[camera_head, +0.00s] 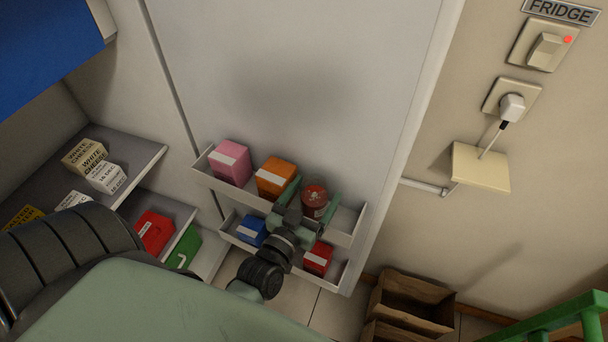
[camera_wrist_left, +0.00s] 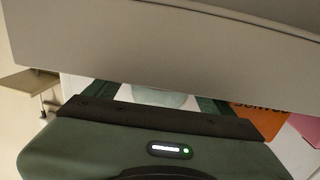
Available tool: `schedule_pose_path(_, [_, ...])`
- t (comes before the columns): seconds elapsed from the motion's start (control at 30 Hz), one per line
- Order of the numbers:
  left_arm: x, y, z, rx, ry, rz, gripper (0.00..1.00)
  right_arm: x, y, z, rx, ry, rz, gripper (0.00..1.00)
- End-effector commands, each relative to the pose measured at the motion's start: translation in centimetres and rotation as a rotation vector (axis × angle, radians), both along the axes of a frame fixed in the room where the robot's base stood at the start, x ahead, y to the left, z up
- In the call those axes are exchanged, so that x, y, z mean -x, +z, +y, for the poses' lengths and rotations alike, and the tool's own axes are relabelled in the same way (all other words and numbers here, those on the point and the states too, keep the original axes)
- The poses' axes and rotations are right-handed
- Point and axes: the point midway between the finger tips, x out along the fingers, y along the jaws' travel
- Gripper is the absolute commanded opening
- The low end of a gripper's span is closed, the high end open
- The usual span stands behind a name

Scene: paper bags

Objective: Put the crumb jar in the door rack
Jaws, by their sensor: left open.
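The jar (camera_head: 314,196) has a dark red top with a pale mark on it. It stands in the upper door rack (camera_head: 345,238), at the right of the orange carton. My left gripper (camera_head: 310,200) is open, with one green finger on each side of the jar. In the left wrist view, a pale round part of the jar (camera_wrist_left: 160,98) shows between the fingers (camera_wrist_left: 162,100), and the rack's grey wall covers much of the view. I cannot tell whether the fingers touch the jar. My right gripper is not in view.
A pink carton (camera_head: 231,163) and an orange carton (camera_head: 274,178) share the upper rack. The lower rack holds a blue box (camera_head: 252,231) and a red box (camera_head: 318,258). Fridge shelves (camera_head: 140,162) with cartons are at left.

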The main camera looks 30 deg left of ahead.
Motion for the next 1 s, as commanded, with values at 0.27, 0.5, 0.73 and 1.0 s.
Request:
schedule_pose_path(0.27, [5.0, 0.3, -0.4, 0.000, 0.000, 0.005, 0.84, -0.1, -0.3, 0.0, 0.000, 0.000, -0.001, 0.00])
schedule_pose_path(0.5, [9.8, 0.5, -0.9, 0.000, 0.000, 0.002, 0.84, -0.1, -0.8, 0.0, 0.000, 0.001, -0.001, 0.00])
schedule_pose_path(0.73, [11.8, 0.6, -1.1, 0.001, 0.000, 0.001, 0.84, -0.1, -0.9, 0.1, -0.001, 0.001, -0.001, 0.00])
schedule_pose_path(1.0, [11.9, 0.0, -1.2, 0.002, -0.004, 0.012, 0.84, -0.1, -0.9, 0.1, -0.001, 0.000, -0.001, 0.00])
